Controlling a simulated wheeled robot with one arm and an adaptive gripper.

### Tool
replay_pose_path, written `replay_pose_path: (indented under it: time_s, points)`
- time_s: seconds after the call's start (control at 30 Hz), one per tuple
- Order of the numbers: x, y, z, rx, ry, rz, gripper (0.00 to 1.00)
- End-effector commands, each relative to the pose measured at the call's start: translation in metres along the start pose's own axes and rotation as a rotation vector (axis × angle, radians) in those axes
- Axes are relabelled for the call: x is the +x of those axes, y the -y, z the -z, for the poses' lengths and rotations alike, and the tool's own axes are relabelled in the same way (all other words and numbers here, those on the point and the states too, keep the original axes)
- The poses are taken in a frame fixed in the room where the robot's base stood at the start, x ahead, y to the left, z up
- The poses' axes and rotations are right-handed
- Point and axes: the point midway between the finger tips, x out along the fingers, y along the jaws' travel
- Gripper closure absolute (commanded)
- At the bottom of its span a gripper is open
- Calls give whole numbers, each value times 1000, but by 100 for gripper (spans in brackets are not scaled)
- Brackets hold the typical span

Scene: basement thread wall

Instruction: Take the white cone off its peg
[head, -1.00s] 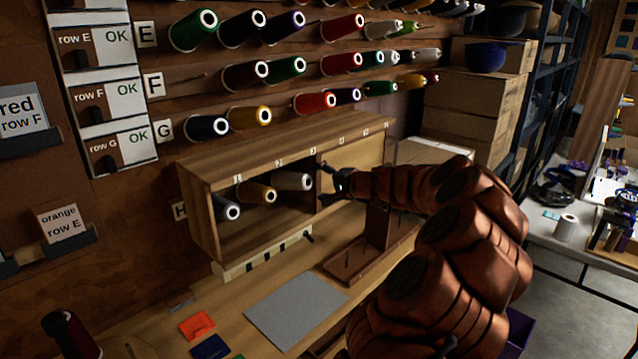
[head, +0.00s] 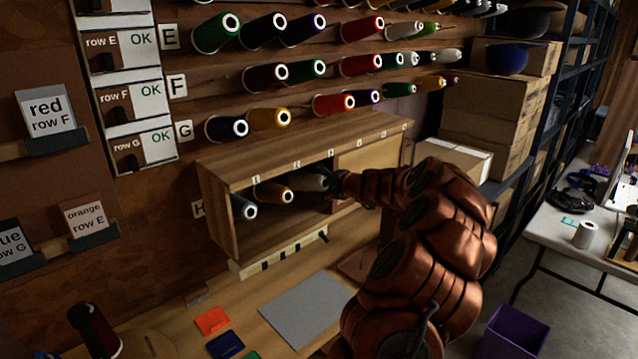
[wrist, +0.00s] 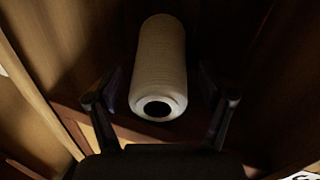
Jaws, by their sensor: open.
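The white cone (head: 312,181) lies nearly level in the open wooden cubby on the wall, as the rightmost of the three cones there. In the wrist view the white cone (wrist: 158,70) points its dark-holed end toward me. My gripper (wrist: 160,108) is open, with one finger on each side of the cone's near end. I cannot tell whether either finger touches it. In the head view my gripper (head: 338,186) is at the cubby's mouth, partly hidden by my arm. The peg is hidden inside the cone.
A grey mat (head: 305,309) lies on the bench below.

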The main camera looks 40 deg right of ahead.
Motion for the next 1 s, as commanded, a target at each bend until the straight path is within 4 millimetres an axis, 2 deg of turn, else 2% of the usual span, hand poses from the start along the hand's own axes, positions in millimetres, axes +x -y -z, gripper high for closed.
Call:
replay_pose_path:
  time_s: [0.07, 0.7, 0.73, 0.77, 1.0]
  points:
    - [0, 0, 0, 0, 0, 0, 23]
    - [0, 0, 0, 0, -1, 0, 89]
    - [0, 0, 0, 0, -1, 0, 90]
    - [-1, 0, 0, 0, -1, 0, 96]
    - [-13, 0, 2, 0, -4, 2, 96]
